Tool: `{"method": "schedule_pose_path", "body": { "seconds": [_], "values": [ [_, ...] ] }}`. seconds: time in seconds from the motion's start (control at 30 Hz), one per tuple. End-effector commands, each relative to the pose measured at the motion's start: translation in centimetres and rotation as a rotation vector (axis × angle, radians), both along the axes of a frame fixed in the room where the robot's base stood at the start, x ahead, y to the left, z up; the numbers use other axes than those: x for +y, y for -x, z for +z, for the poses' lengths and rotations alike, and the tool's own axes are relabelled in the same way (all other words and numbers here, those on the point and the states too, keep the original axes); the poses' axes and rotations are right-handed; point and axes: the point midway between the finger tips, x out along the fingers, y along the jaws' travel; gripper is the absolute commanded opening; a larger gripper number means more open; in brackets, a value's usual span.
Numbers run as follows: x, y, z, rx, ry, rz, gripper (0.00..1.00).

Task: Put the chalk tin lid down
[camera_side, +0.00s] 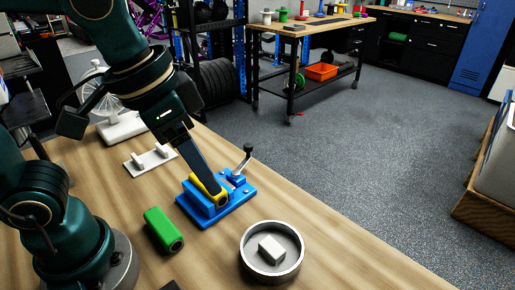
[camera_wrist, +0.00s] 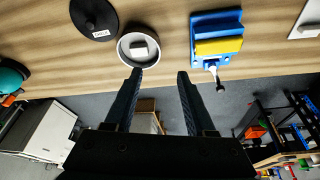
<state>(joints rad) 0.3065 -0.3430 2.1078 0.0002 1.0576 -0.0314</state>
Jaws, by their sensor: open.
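The chalk tin lid (camera_wrist: 92,14) is a dark round disc with a knob and a small white label. It lies on the table at the top left of the wrist view, beside the tin and apart from it. The round grey tin (camera_side: 270,277) stands uncovered with a white block (camera_side: 271,248) inside; the tin also shows in the wrist view (camera_wrist: 122,50). My gripper (camera_wrist: 159,73) is open, with nothing between its fingers. In the side view my gripper (camera_side: 213,190) appears in front of the blue fixture; its height above it is unclear.
The blue fixture (camera_side: 235,197) with a lever holds a yellow piece (camera_wrist: 218,46). A white stand (camera_side: 150,160) is farther back.

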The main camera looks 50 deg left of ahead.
Motion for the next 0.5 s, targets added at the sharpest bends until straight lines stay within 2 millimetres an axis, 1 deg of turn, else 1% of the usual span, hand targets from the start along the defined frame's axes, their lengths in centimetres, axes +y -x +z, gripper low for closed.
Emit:
{"method": "schedule_pose_path", "body": {
  "seconds": [0.03, 0.1, 0.2, 0.3, 0.37, 0.5],
  "values": [
    [1.6, 0.5, -0.1, -0.038, 0.008, 0.063, 0.55],
    [3.1, 1.1, -0.6, -0.079, 0.015, 0.129, 0.55],
    [4.7, 1.9, -1.3, -0.125, 0.017, 0.204, 0.55],
    [5.6, 2.4, -1.8, -0.155, 0.015, 0.252, 0.55],
    [5.9, 2.6, -2.1, -0.167, 0.015, 0.268, 0.61],
    [6.1, 2.8, -2.3, -0.174, 0.014, 0.28, 0.61]
  ]
}}
